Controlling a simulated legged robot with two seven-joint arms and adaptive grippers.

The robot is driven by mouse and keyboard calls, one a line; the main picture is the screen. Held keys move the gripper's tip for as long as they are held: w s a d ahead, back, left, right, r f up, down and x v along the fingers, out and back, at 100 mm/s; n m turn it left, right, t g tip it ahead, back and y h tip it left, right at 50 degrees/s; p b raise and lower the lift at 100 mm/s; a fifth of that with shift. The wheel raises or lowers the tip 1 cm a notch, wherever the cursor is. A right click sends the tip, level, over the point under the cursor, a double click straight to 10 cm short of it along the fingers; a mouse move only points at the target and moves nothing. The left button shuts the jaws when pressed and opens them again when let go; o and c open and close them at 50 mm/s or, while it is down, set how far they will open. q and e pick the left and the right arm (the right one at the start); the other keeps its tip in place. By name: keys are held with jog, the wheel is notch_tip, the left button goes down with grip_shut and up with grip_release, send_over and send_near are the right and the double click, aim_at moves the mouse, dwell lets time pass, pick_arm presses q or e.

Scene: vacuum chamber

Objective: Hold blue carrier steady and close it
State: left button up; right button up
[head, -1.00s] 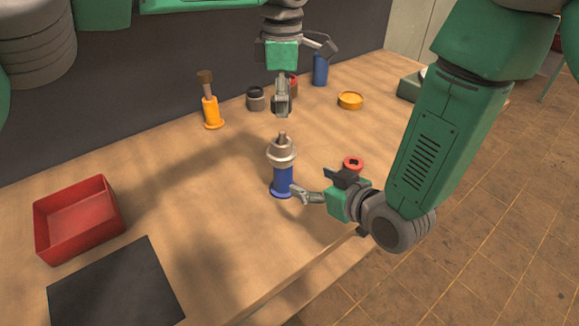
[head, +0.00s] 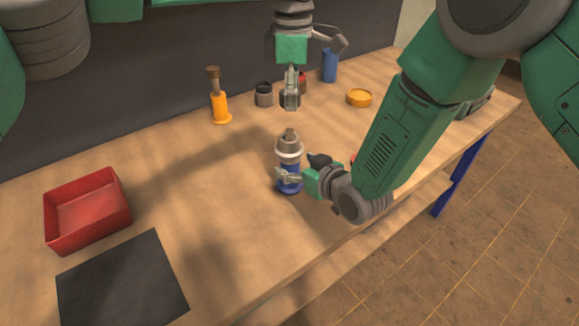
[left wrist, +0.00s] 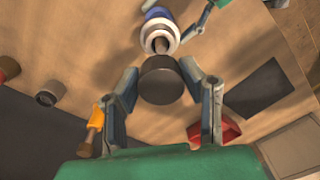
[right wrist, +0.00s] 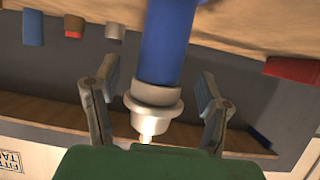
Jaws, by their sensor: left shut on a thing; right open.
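The blue carrier (head: 290,185) stands upright on the bench, with a pale collar (head: 289,148) and a grey stub on top. My right gripper (head: 282,178) is open at the carrier's blue body. In the right wrist view the carrier (right wrist: 168,45) stands between the spread fingers (right wrist: 155,80), with gaps showing on both sides. My left gripper (head: 290,103) is higher, behind the carrier in the head view. It is shut on a dark round cap-like piece (left wrist: 160,82), seen between its fingers in the left wrist view. That piece is apart from the carrier.
An orange carrier (head: 220,107) with a brown top, a dark jar (head: 264,95), a blue cylinder (head: 330,66) and a yellow dish (head: 359,97) stand toward the back. A red tray (head: 88,236) and black mat (head: 120,285) lie left. A red piece is mostly hidden by my right arm.

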aim_at(292, 128)
pick_arm(q)
jog(key=shift+d, duration=0.1)
pick_arm(e)
jog(key=shift+x, duration=1.7)
grip_shut()
pick_arm(q)
jog(key=shift+s+f, duration=0.1)
jog(key=shift+f, duration=2.3)
jog(key=shift+f, duration=0.85)
jog(key=shift+f, duration=0.6)
jog(key=o, duration=0.9)
